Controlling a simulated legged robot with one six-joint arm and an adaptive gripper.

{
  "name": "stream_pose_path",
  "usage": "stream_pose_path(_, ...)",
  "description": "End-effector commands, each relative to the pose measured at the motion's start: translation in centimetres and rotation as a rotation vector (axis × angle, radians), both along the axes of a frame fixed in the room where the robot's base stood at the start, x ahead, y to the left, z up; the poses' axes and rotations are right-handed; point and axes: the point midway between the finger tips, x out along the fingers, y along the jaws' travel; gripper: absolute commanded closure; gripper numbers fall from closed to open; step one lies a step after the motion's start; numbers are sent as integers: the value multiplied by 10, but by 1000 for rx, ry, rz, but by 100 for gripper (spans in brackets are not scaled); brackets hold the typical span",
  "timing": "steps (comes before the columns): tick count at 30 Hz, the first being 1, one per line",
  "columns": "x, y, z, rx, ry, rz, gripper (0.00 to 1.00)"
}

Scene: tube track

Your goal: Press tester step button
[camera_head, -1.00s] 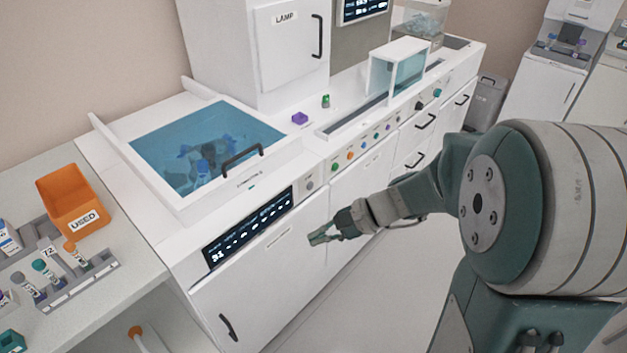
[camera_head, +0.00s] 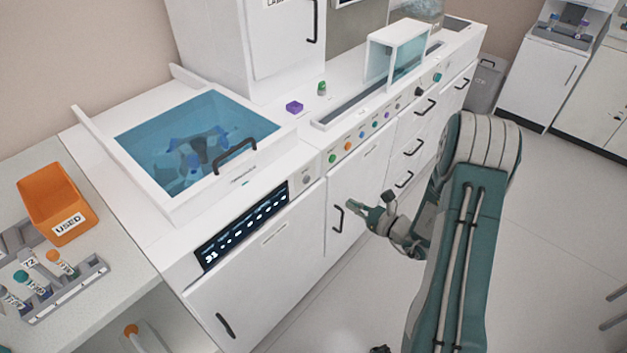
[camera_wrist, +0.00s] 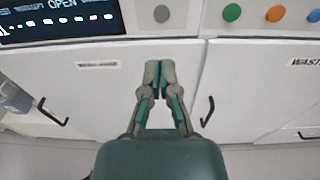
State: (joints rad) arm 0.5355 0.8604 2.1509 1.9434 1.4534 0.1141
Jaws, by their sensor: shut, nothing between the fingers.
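The tester is a white cabinet with a blue-tinted lid (camera_head: 195,140) and a dark display (camera_head: 243,227) on its front. A round grey button (camera_head: 306,180) sits on the panel just right of the display. In the wrist view the grey button (camera_wrist: 161,13) is at the top, between the display (camera_wrist: 60,20) and the coloured buttons. My gripper (camera_head: 364,206) is shut and empty, in front of the cabinet doors, lower than the grey button and to its right. In the wrist view my gripper (camera_wrist: 159,66) points up toward the panel, its tips below the grey button and apart from it.
A row of coloured buttons, including a green one (camera_head: 332,158) and an orange one (camera_head: 348,146), runs right of the grey button. Door handles such as this black one (camera_head: 338,218) stick out below. An orange USED bin (camera_head: 55,203) and a tube rack (camera_head: 65,290) stand left. The floor at right is clear.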

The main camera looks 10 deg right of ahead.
Motion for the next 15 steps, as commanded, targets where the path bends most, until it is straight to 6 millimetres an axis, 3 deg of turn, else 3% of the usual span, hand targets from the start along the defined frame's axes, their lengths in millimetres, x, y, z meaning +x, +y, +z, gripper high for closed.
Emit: stream_pose_path(15, 9, 4, -4, 6, 4, -11, 100)
